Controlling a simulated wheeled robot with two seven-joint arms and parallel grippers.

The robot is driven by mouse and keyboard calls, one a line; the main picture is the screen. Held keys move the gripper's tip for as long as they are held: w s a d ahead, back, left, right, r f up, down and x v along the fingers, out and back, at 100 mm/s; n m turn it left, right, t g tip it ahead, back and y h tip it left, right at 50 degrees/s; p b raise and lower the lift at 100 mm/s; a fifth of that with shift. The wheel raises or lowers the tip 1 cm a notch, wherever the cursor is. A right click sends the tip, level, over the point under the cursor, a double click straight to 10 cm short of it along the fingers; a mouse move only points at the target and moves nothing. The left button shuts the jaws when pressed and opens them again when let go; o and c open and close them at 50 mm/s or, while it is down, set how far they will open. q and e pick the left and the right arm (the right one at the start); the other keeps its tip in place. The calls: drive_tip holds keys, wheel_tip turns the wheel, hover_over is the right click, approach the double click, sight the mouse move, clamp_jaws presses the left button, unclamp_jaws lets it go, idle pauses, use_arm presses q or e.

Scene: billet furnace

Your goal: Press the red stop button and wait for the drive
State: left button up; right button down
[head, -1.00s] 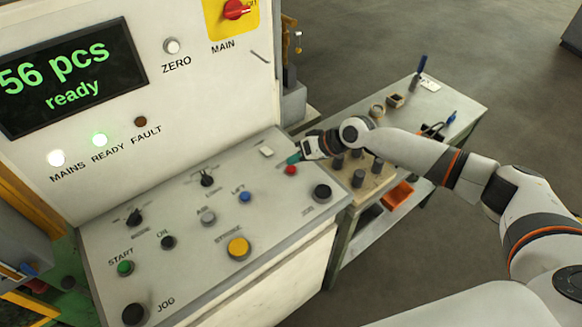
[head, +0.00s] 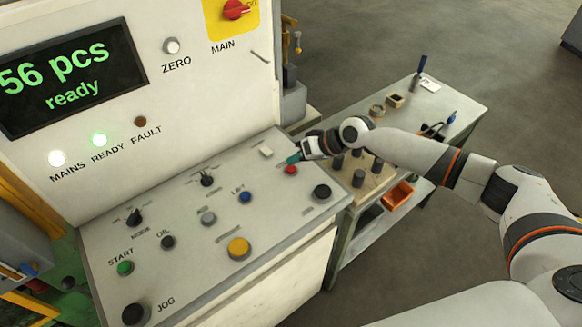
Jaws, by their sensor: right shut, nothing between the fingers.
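The red stop button (head: 291,170) is a small red cap near the right end of the sloping control panel (head: 285,205). My right gripper (head: 294,158) is shut and empty. Its teal fingertips are just behind the red button in the picture, low over the panel; I cannot tell whether they touch anything. The display (head: 70,75) reads "56 pcs ready" in green. My left gripper is not in view.
A white button (head: 266,152) and a black button (head: 322,192) flank the red one. The yellow button (head: 238,248), blue button (head: 245,197) and green START button (head: 125,267) are further left. A side table (head: 455,98) with a peg block (head: 372,185) stands right, under my arm.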

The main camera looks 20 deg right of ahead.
sight(296, 169)
drive_tip(key=shift+f, duration=0.4)
drive_tip(key=shift+f+b, duration=0.45)
drive_tip(key=shift+b, duration=0.05)
idle(0.7)
idle(0.3)
drive_tip(key=shift+r+p, duration=0.8)
drive_tip(key=shift+r, duration=0.05)
drive_tip(key=shift+r, duration=0.1)
wheel_tip(296, 169, up, 5)
drive_tip(key=p, duration=0.4)
